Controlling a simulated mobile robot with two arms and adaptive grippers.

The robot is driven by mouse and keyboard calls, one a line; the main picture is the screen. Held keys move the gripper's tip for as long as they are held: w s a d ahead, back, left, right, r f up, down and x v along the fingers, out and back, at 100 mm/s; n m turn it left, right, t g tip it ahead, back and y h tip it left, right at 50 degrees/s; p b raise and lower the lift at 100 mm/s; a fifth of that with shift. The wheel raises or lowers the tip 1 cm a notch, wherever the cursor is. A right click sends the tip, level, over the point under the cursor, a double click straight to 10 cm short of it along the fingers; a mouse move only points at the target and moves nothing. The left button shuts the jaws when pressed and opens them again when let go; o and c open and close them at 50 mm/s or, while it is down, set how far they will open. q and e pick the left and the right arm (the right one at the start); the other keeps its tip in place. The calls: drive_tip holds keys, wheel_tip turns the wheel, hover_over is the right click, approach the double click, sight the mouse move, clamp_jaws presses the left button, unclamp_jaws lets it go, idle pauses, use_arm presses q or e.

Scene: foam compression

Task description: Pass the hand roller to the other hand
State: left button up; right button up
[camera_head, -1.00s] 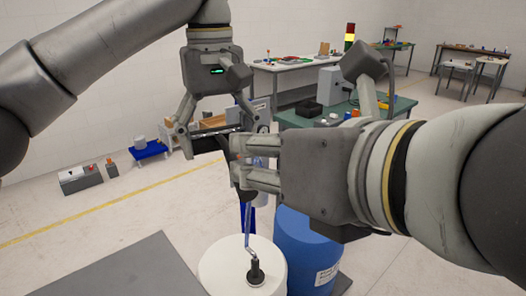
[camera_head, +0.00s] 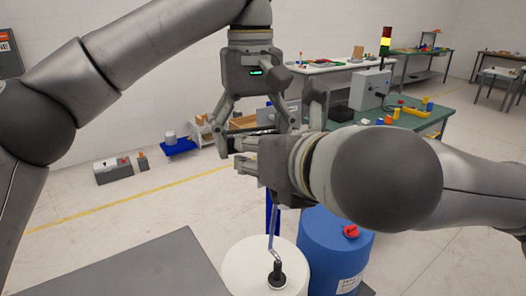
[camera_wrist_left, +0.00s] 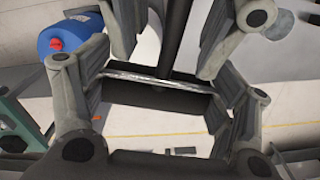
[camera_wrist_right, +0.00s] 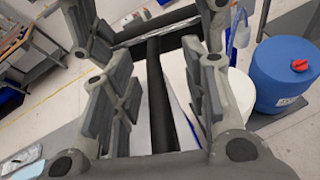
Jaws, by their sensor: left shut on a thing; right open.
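The hand roller shows in the left wrist view as a dark cylinder (camera_wrist_left: 160,98) with a silver frame, and a black handle (camera_wrist_left: 183,35) running away from it. My left gripper (camera_head: 254,137) hangs from above in the head view and is shut on the roller's cylinder end, holding it in the air. My right gripper (camera_head: 241,158) comes from the right and is open. In the right wrist view the roller's handle (camera_wrist_right: 160,95) lies between its spread fingers, with gaps beside it. In the head view the grippers hide most of the roller.
A white drum (camera_head: 245,268) stands below, with a bent metal rod with a black grip (camera_head: 276,272) on top. A blue drum (camera_head: 338,258) with a red cap stands beside it. A grey surface (camera_head: 140,270) lies at lower left. A green table (camera_head: 440,118) stands behind at right.

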clamp_jaws()
use_arm(q)
drive_tip(key=o, duration=1.1)
wheel_tip(320, 180, up, 5)
drive_tip(key=shift+r, duration=0.9)
use_arm(e)
drive_tip(key=shift+s, duration=0.1)
use_arm(q)
drive_tip(key=shift+r, duration=0.4)
